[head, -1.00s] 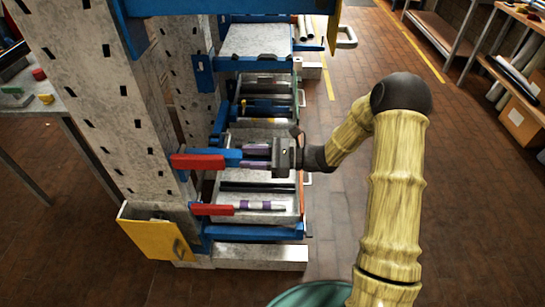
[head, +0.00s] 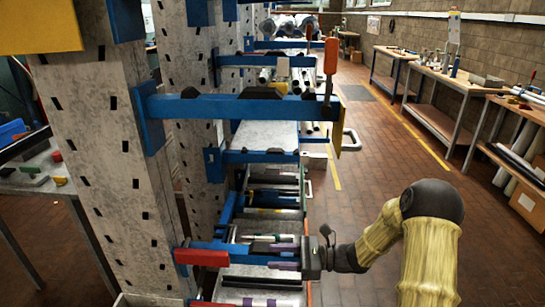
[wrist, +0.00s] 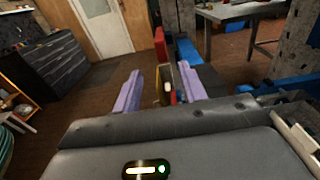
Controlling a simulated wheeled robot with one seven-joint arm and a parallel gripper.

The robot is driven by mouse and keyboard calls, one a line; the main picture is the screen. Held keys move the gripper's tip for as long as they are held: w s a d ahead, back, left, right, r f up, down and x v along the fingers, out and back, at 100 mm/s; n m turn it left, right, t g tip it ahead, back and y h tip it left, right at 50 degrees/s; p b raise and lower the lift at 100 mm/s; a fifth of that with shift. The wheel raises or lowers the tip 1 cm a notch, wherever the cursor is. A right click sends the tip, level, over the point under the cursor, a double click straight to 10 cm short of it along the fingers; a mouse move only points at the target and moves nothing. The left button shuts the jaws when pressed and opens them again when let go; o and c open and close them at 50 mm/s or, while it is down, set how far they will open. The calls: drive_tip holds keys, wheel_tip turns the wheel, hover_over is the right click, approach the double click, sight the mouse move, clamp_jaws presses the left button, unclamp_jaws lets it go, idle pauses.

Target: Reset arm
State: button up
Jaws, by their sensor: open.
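My gripper (head: 284,256) reaches in from the right at the front of the rack in the head view. Its two purple fingers point left, beside a blue rack arm (head: 222,247) with a red end (head: 201,257). In the wrist view my gripper (wrist: 157,90) is open, its fingers apart. A red end, a blue bar and a yellow plate (wrist: 163,80) show beyond and between them. I see nothing held. Whether the fingers touch the rack arm, I cannot tell.
The perforated grey upright (head: 105,150) stands left of my arm. Loaded shelves lie below and behind. The brick floor (head: 365,180) to the right is clear, with benches (head: 440,85) along the wall.

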drive_tip(key=s+d+f+n+g+h, duration=0.1)
drive_tip(key=s+d+n+h, duration=0.4)
drive_tip(key=s+n+h, duration=0.25)
drive_tip(key=s+d+f+n+g+h, duration=0.1)
drive_tip(key=s+d+n+h, duration=0.3)
drive_tip(key=s+n+h, duration=0.4)
drive_tip(key=s+d+r+n+t+h+p, duration=0.1)
drive_tip(key=d+r+n+t+h+p, duration=0.1)
drive_tip(key=r+p, duration=1.3)
wheel_tip(320, 180, up, 4)
drive_tip(key=shift+d+f+n+t, duration=0.1)
drive_tip(key=shift+d+n+t, duration=0.55)
drive_tip(key=shift+d+t, duration=0.1)
drive_tip(key=shift+s, duration=0.1)
